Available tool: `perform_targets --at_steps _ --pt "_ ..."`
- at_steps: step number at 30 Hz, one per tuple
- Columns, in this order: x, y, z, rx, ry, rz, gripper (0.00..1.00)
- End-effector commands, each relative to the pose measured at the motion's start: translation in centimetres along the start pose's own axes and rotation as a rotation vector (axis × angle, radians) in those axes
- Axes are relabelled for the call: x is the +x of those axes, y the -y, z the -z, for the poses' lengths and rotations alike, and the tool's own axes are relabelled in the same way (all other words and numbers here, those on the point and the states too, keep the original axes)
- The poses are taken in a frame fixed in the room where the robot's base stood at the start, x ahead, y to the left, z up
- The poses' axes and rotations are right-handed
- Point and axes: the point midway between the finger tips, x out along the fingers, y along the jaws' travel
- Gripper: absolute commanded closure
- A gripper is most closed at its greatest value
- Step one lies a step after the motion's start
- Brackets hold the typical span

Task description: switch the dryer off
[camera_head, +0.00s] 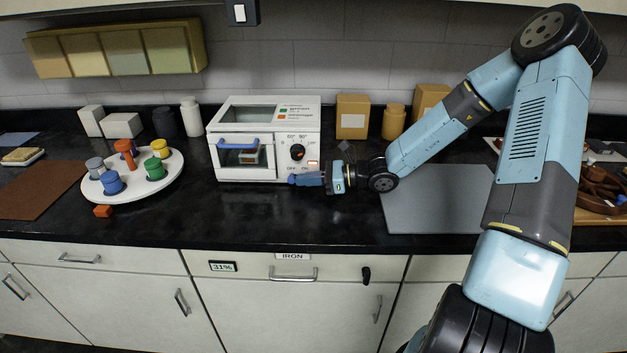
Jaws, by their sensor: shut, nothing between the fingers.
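The dryer is a white box-shaped oven (244,174) standing on the black counter. It has a window in its door with a blue handle (238,145) across it. A black round dial (297,152) with temperature marks sits on the right of its front. A small orange-lit spot (313,164) shows to the lower right of the dial. My gripper (293,180) is shut and empty, pointing left. It is low in front of the dryer's right side, below the dial. Whether it touches the dryer front I cannot tell.
A white round tray (128,194) with coloured jars stands to the left, with an orange cube (103,211) at its front. Brown containers (352,117) stand behind the arm. A grey mat (437,212) lies to the right. The counter in front of the dryer is clear.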

Motion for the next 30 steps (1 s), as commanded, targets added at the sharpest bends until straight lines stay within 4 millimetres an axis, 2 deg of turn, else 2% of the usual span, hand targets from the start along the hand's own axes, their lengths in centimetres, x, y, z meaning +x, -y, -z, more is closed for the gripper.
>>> perform_targets --at_steps 2,5,21,25,30 --pt "0.1 -0.2 -0.2 -0.003 0.003 -0.008 1.0" --pt "-0.9 -0.2 -0.2 -0.003 0.003 -0.007 1.0" --pt "-10.8 -0.1 0.0 -0.002 0.001 -0.007 1.0" --pt "-12.4 0.0 0.0 -0.003 0.001 -0.009 1.0" --pt "-13.3 -0.1 0.0 -0.002 0.001 -0.012 1.0"
